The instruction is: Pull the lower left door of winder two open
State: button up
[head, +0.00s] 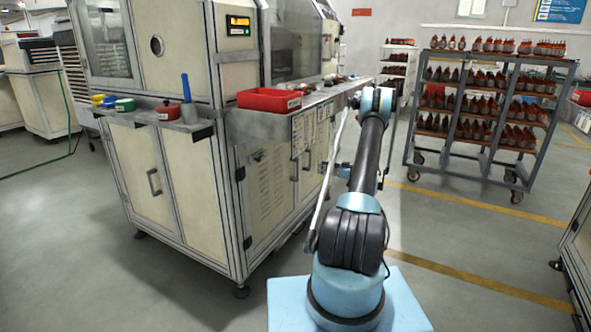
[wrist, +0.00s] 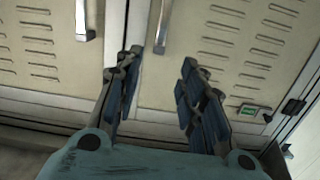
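A cream winder cabinet stands left of centre in the head view. Its face nearest my arm has a louvred lower left door (head: 268,190) with a green label near its top. That door also shows in the wrist view (wrist: 235,60), on the right and seemingly upside down, with a metal bar handle (wrist: 163,25) beside the seam. The neighbouring louvred door (wrist: 35,50) has its own handle (wrist: 84,20). Both doors look shut. My gripper (wrist: 155,85) is open and empty, short of the handles and apart from them.
A metal ledge (head: 250,125) with a red bin (head: 269,100) juts out above the doors. Plain doors with a handle (head: 153,182) are on the cabinet's other face. A wheeled rack (head: 480,145) stands at the right. The floor between is clear.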

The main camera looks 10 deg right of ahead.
notch_tip(320, 180, down, 2)
send_over(297, 179)
jog(key=w, duration=0.1)
jog(key=shift+w+d+f+n+y, duration=0.1)
jog(key=shift+f+n+y, duration=0.15)
jog(key=shift+n+y, duration=0.05)
dwell(0.4)
grip_shut()
